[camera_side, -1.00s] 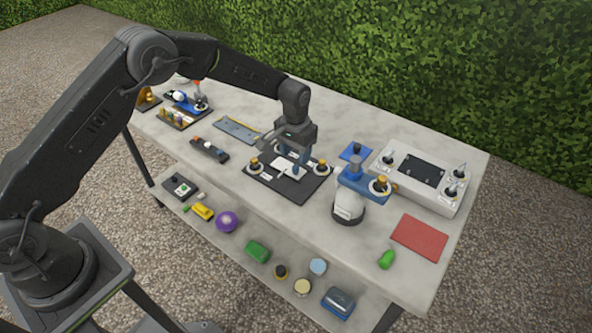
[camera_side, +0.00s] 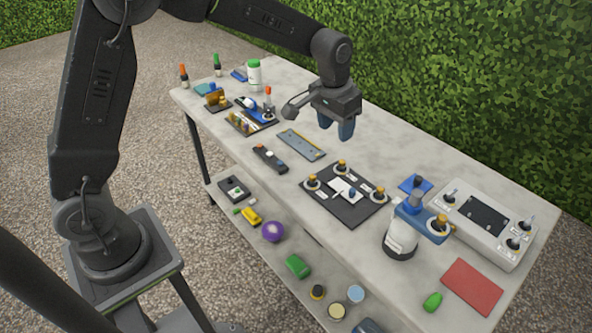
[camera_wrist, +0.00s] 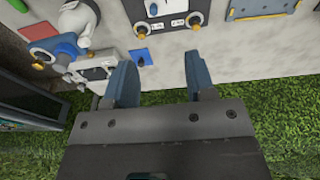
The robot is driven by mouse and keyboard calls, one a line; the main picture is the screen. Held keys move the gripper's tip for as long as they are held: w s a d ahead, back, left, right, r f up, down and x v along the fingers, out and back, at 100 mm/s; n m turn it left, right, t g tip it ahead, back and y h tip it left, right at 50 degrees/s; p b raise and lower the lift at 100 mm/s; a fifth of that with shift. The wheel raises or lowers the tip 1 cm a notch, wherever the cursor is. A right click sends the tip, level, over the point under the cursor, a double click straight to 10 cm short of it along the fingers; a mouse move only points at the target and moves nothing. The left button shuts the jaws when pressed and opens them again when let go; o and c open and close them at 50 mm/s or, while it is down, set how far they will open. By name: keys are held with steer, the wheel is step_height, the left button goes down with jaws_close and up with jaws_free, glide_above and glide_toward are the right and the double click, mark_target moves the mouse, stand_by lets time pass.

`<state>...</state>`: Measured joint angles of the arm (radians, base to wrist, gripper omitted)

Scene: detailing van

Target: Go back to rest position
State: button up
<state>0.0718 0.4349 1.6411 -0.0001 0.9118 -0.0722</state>
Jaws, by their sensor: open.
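My gripper (camera_side: 336,128) hangs above the table (camera_side: 370,142) in the side view, near its back edge and up from the black board (camera_side: 347,208). Its blue fingers are apart with nothing between them. In the wrist view my gripper (camera_wrist: 160,85) also shows open and empty, with table and hedge beyond the fingers. The black board carries a white card (camera_side: 340,185), a small blue peg (camera_side: 352,193) and several orange-topped round pieces. My gripper touches none of them.
A white-and-blue device (camera_side: 402,232) stands right of the board, with a grey control box (camera_side: 482,222) behind it. A red mat (camera_side: 472,287) lies at the right front. Bottles and small trays stand at the far left. A lower shelf holds a purple ball (camera_side: 273,231).

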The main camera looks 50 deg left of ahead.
steer(key=s+a+r+t, duration=0.2)
steer(key=s+r, duration=0.8)
steer(key=s, duration=0.5)
steer(key=s+a+t, duration=0.1)
steer(key=s, duration=1.1)
steer(key=shift+s+a+f+t, duration=0.2)
steer(key=shift+f+t, duration=0.1)
steer(key=shift+t, duration=0.1)
